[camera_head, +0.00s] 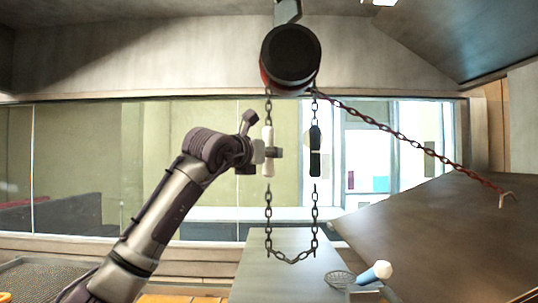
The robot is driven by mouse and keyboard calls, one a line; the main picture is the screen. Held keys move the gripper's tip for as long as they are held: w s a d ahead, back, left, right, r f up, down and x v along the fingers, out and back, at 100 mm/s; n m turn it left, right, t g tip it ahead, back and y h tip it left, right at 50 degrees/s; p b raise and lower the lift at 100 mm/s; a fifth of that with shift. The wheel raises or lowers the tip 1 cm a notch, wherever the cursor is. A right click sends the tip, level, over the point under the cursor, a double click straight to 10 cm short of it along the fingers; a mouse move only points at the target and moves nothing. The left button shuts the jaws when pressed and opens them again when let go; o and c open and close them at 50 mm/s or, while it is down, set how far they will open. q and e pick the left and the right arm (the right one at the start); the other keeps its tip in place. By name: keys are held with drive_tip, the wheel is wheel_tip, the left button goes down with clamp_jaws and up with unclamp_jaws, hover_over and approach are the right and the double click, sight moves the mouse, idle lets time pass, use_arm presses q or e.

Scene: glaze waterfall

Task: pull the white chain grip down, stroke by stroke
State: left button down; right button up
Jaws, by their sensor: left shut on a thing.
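The white chain grip (268,164) hangs upright on the left strand of a looped dark chain, below a black and red round hoist (290,58). My left gripper (270,153) is shut on the white grip at about its middle, and its fingers hide part of it. A black grip (315,150) hangs on the right strand at nearly the same height. The chain loop (291,260) hangs down in front of the table. My right gripper is not in view.
A rusty chain (400,135) slants from the hoist to a hook on a large tilted dark panel (440,235) at the right. A grey table (262,280) stands below, with a white-and-blue cylinder (374,273) and a mesh strainer (340,279) near its right side.

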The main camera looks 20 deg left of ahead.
use_arm(q)
wheel_tip(320, 180, down, 18)
drive_tip(key=b, duration=1.5)
drive_tip(key=shift+r, duration=0.15)
wheel_tip(320, 180, up, 18)
drive_tip(key=p, duration=1.3)
drive_tip(key=shift+p, duration=0.35)
drive_tip(key=shift+s, duration=0.1)
